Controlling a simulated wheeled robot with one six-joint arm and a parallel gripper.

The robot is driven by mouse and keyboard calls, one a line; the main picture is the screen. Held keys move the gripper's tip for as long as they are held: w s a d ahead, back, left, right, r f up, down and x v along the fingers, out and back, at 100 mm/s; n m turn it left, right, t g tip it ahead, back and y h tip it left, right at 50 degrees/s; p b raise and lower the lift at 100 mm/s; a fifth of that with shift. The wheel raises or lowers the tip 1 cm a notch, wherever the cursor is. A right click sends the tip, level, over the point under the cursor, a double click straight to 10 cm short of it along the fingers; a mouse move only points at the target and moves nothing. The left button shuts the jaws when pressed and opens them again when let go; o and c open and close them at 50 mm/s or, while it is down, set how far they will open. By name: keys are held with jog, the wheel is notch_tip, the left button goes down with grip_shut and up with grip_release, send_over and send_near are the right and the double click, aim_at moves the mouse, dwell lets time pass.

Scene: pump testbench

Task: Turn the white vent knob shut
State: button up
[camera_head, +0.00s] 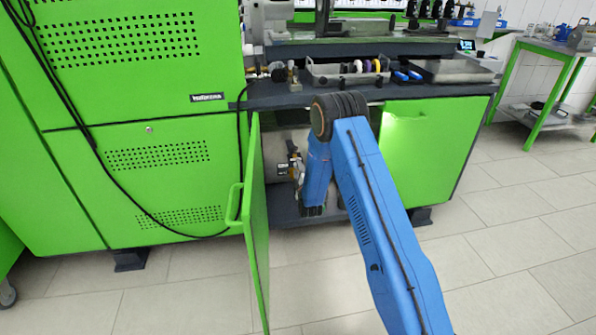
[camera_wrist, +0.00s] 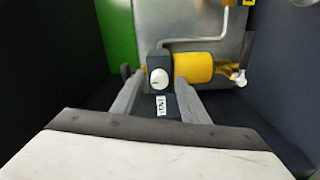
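The white vent knob (camera_wrist: 159,79) is small and round, on the front of a dark block (camera_wrist: 159,62) inside the cabinet, in the wrist view. A white label (camera_wrist: 161,106) with dark lettering sits just below it. My gripper (camera_wrist: 158,90) is open, with one grey finger on each side of the knob in the picture. Whether the fingers touch the block cannot be told. In the head view my blue arm reaches into the open cabinet (camera_head: 285,205), and the knob and fingertips are not clearly visible there.
A yellow cylinder (camera_wrist: 193,67) lies right of the block, with a pipe (camera_wrist: 195,42) above. Dark cabinet walls (camera_wrist: 270,80) close in on both sides. The open green door (camera_head: 257,225) stands left of my arm; another green panel (camera_head: 428,150) is on the right.

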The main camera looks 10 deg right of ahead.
jog(key=s, duration=1.7)
jog(key=shift+s, duration=0.2)
notch_tip(320, 180, up, 12)
jog(key=d+m+g, duration=0.2)
jog(key=m+g, duration=0.1)
jog(key=m, duration=0.1)
jog(key=s+d+r+m+g, duration=0.1)
jog(key=s+r+m+g, duration=0.2)
jog(key=s+r, duration=0.65)
jog(key=s+d+r+m+g, duration=0.1)
jog(key=s+r+m+g, duration=0.1)
jog(key=s, duration=1.1)
jog(key=s+d+r+m+g, duration=0.2)
jog(key=s+r+m, duration=0.1)
jog(key=s, duration=1.1)
jog(key=s+d+r+m+g, duration=0.1)
jog(key=s+r+m+g, duration=0.2)
jog(key=s, duration=1.1)
notch_tip(320, 180, up, 2)
jog(key=shift+d+r+m, duration=0.1)
jog(key=shift+d+m, duration=0.2)
jog(key=shift+d, duration=0.1)
jog(key=shift+s, duration=0.1)
